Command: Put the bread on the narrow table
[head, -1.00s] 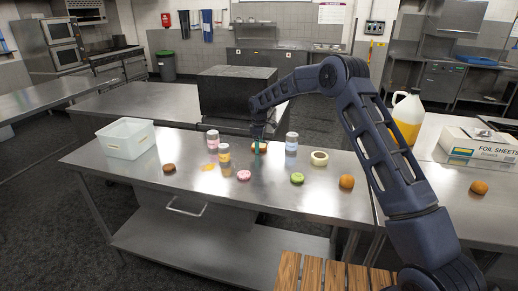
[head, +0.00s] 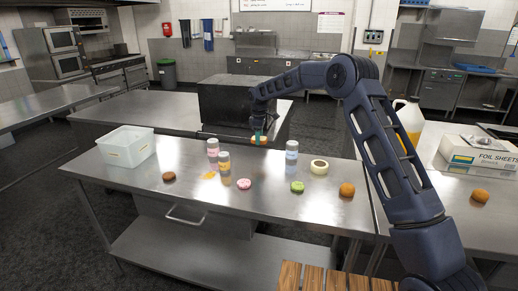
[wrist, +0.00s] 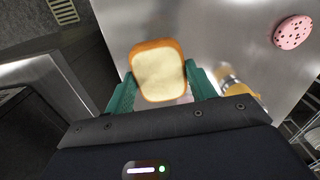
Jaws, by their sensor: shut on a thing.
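The bread (wrist: 158,74) is a pale slice with a brown crust, gripped between the green fingers of my gripper (wrist: 160,88) in the wrist view. In the head view my gripper (head: 260,131) holds the bread (head: 259,140) near the far edge of the front steel table (head: 240,205), apparently raised above it. The fingers partly hide the bread there. Another steel table (head: 150,108) stands behind, with a large black box (head: 235,100) at its right part. I cannot tell for sure which table is the narrow one.
A foil box (head: 480,152) and a jug (head: 410,118) stand on the right table.

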